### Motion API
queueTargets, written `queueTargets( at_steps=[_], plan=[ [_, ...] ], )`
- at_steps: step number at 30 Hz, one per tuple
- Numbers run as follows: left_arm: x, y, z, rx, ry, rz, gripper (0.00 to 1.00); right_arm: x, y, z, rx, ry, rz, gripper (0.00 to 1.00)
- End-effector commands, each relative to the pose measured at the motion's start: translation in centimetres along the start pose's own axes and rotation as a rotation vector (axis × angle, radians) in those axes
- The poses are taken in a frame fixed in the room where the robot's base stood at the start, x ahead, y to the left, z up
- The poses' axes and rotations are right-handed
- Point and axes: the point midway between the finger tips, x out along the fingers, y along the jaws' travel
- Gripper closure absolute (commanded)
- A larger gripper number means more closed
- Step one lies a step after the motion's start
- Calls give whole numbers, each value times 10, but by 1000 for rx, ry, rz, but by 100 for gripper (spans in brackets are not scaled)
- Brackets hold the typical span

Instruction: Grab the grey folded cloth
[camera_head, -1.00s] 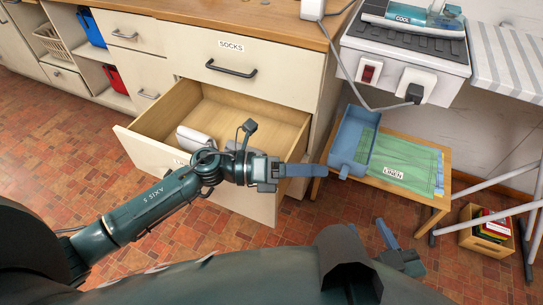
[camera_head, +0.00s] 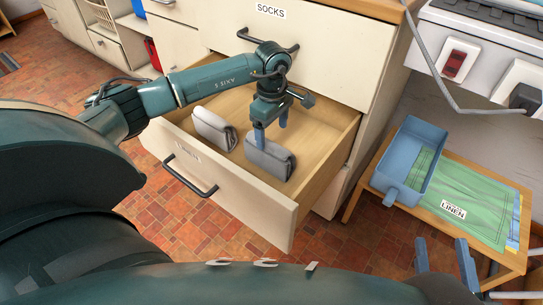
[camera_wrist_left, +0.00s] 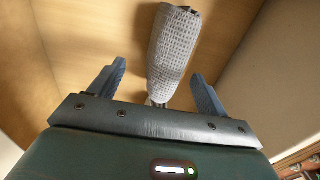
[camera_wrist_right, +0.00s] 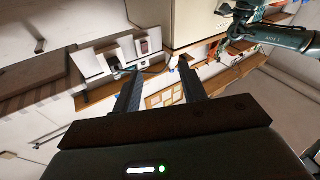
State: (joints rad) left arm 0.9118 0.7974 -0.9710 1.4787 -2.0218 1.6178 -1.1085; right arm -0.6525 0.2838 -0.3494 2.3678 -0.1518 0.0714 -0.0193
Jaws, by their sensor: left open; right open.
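The grey folded cloth (camera_head: 271,161) lies in the open drawer (camera_head: 318,130), toward its front right. My left gripper (camera_head: 272,124) is open, pointing down into the drawer directly over this cloth.
A paler folded cloth (camera_head: 214,129) lies left of the grey one in the same drawer. The drawer front with its handle (camera_head: 190,177) stands nearest me. A blue tray (camera_head: 410,158) and green linen (camera_head: 466,203) rest on a wooden stand at right.

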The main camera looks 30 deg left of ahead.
Motion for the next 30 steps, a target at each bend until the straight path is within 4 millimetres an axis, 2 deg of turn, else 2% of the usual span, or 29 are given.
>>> queueTargets(
  at_steps=[1,3,11,18,26,30],
  plan=[
    [15,-1,0,0,-1,-3,24,0,-1,3,8,6,-1,58],
    [25,0,0,-1,-1,-1,24,1,-1,3,18,10,-2,58],
    [45,-3,2,0,-3,0,24,1,-3,4,40,17,-4,58],
    [81,-8,4,-1,-3,0,24,2,-6,8,84,32,-10,58],
    [84,-8,3,0,-2,2,24,5,-4,-4,86,57,-13,58],
    [84,-8,3,-1,-2,2,33,4,-4,-4,85,57,-14,58]
  ],
)
